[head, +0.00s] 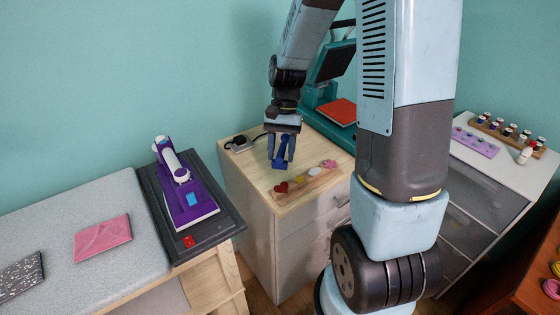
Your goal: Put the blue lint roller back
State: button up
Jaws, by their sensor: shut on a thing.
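My gripper (284,161) is over the left part of the wooden cabinet top (256,172), pointing down. It is shut on a small dark blue thing (281,159), which looks like part of the blue lint roller. Most of it is hidden by the fingers, and I cannot tell whether it touches the cabinet top.
A wooden strip with a red heart, a yellow star and other shapes (303,180) lies at the cabinet's front edge. A teal heat press (333,85) stands behind right. A purple machine (185,190) is left.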

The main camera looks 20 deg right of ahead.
jog(key=w+f, duration=0.2)
jog(key=w+d+f, duration=0.1)
jog(key=w+f, duration=0.3)
jog(key=shift+w+d+f, duration=0.2)
jog(key=shift+d+f, duration=0.15)
jog(key=shift+w+f, duration=0.1)
jog(key=shift+f, duration=1.5)
jog(key=o, duration=1.1)
jog(key=shift+f, duration=0.1)
